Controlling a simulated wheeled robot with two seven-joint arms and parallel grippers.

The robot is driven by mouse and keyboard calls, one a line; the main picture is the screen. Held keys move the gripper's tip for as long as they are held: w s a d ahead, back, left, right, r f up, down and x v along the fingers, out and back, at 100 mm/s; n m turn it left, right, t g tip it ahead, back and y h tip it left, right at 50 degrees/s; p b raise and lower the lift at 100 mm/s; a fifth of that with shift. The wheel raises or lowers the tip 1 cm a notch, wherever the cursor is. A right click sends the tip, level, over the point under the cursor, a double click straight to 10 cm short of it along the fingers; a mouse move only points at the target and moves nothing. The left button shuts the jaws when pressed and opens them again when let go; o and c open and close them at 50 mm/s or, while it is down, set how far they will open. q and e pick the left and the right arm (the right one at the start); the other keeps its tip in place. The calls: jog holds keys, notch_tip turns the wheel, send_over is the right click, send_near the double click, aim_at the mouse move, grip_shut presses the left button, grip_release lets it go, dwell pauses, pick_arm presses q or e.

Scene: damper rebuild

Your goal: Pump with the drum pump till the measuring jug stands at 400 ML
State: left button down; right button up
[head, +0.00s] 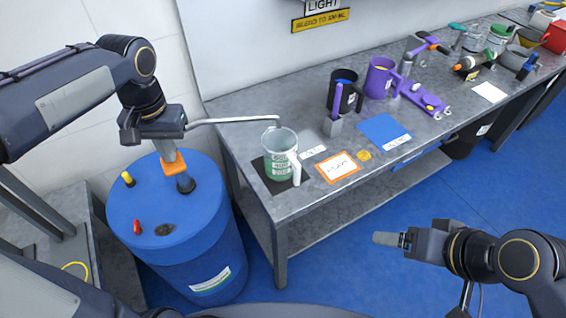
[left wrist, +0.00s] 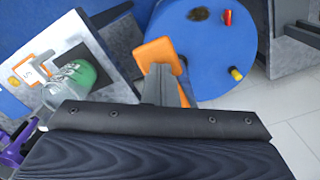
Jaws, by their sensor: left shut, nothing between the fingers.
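The drum pump stands on the blue drum (head: 215,255), with an orange part (head: 173,163) at its top and a thin metal spout (head: 235,121) reaching right over the bench. The orange part (left wrist: 157,55) also shows in the left wrist view. My left gripper (head: 165,148) is shut and empty, right at the orange part; whether they touch is unclear. The clear measuring jug (head: 280,153) stands upright on a dark mat under the spout's end. It holds green liquid to around its middle; the exact mark is not readable. My right gripper (head: 388,239) is in front of the bench, its jaw gap unclear.
The drum top also carries a yellow cap (head: 128,179) and a red cap (head: 137,226). On the grey bench right of the jug lie an orange-edged card (head: 338,168) and a blue mat (head: 385,131). Black and purple containers stand behind. Floor before the bench is clear.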

pick_arm(q)
notch_tip(320, 180, down, 4)
jog(key=b, duration=0.2)
jog(key=shift+f+b, duration=0.15)
jog(key=shift+b, duration=0.2)
jog(key=shift+r, duration=0.2)
jog(key=shift+f, duration=0.3)
notch_tip(320, 180, up, 6)
jog(key=p, duration=0.6)
dwell(0.5)
